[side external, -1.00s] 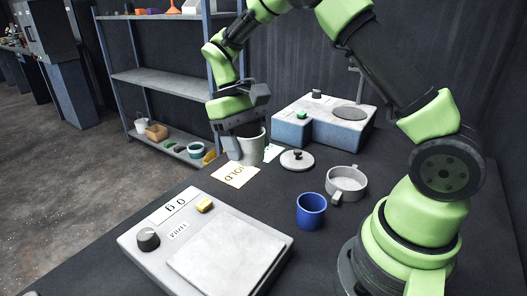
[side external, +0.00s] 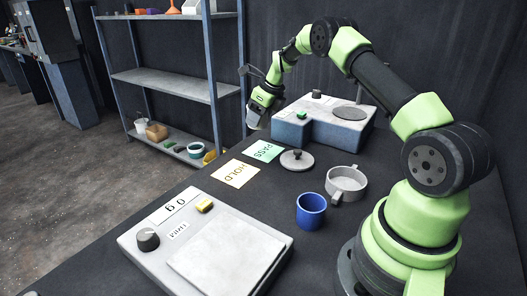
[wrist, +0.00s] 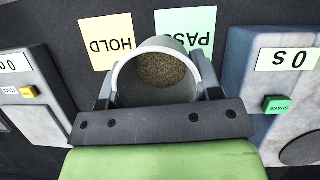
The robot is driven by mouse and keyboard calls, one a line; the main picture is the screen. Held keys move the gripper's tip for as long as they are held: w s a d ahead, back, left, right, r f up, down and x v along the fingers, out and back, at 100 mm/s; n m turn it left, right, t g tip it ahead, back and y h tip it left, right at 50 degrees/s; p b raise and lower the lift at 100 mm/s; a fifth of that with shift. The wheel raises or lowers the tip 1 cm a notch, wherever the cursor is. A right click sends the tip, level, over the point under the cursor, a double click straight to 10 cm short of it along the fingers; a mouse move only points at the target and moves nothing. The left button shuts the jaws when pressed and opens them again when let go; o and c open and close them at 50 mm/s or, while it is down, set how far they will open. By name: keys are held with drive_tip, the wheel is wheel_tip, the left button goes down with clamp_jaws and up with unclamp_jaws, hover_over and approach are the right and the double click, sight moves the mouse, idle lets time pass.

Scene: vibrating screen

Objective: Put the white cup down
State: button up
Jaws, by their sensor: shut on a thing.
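My gripper (side external: 262,104) is shut on the white cup (side external: 253,119), back by the grey-blue machine, above the table's far edge. In the wrist view my gripper (wrist: 158,92) has a finger on each side of the cup (wrist: 125,84), and brown grains (wrist: 161,70) show inside it. In that view the cup overlaps the green PASS card (wrist: 200,28) and lies beside the yellow HOLD card (wrist: 107,36). The side view shows both cards, HOLD (side external: 236,173) and PASS (side external: 264,151), lying bare on the table. The cup's underside is hidden.
The grey-blue machine (side external: 290,131) stands right of my gripper. A round lid (side external: 297,163), a grey pan (side external: 346,181) and a blue cup (side external: 311,211) are on the table. A scale (side external: 222,256) is in front, and a shelf rack (side external: 178,84) stands behind.

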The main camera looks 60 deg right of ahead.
drive_tip(key=d+m+h, duration=0.1)
drive_tip(key=d+m, duration=0.2)
drive_tip(key=m, duration=0.1)
approach(261, 150)
drive_tip(key=x, duration=0.6)
drive_tip(key=shift+w, duration=0.1)
drive_tip(key=shift+f, duration=0.15)
drive_tip(key=o, duration=0.9)
